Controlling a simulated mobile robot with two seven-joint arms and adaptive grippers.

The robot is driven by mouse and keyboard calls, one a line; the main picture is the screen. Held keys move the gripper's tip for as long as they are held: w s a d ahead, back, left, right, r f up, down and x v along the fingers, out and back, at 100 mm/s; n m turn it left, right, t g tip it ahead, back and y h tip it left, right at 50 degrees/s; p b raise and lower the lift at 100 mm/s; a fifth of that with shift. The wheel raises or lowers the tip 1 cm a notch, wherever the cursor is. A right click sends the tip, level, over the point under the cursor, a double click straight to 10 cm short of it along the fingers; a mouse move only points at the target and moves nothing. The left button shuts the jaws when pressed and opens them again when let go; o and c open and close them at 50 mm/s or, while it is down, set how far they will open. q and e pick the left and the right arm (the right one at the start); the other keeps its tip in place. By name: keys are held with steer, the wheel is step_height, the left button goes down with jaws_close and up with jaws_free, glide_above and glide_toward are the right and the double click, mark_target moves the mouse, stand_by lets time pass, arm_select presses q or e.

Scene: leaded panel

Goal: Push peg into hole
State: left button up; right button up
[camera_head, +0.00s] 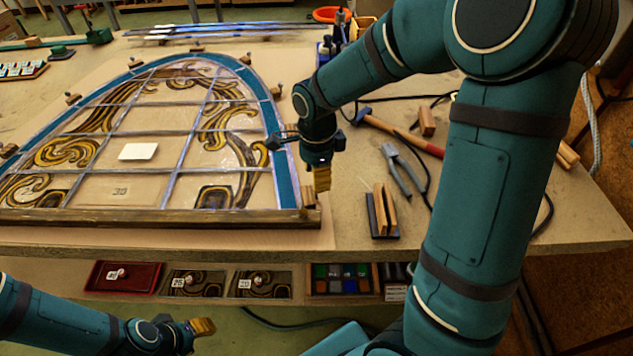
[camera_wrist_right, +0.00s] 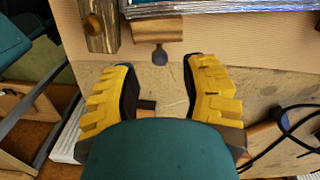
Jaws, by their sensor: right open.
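In the right wrist view, a dark wooden bar (camera_wrist_right: 101,40) has a round yellowish spot (camera_wrist_right: 93,24) near its end. It looks like a peg head in a hole, but I cannot tell how far it stands out. Beside it is a small wooden block (camera_wrist_right: 157,29) with a dark knob (camera_wrist_right: 160,55). In the head view the bar (camera_head: 160,218) runs along the panel's front edge, and the block (camera_head: 308,195) is at its right end. My right gripper (camera_head: 321,180) is open and empty near that corner; its yellow fingers also show in the wrist view (camera_wrist_right: 165,88). My left gripper (camera_head: 203,327) is low, in front of the table.
The arched leaded panel (camera_head: 179,152) fills the table's left, ringed by small wooden blocks. A white card (camera_head: 138,151) lies on it. Pliers (camera_head: 400,170), a hammer (camera_head: 400,132) and a rack of wooden pieces (camera_head: 382,212) lie right. Trays (camera_head: 123,278) sit on a shelf below.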

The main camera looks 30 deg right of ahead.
step_height(320, 180, up, 9)
steer(key=shift+f, duration=0.2)
stand_by(0.6)
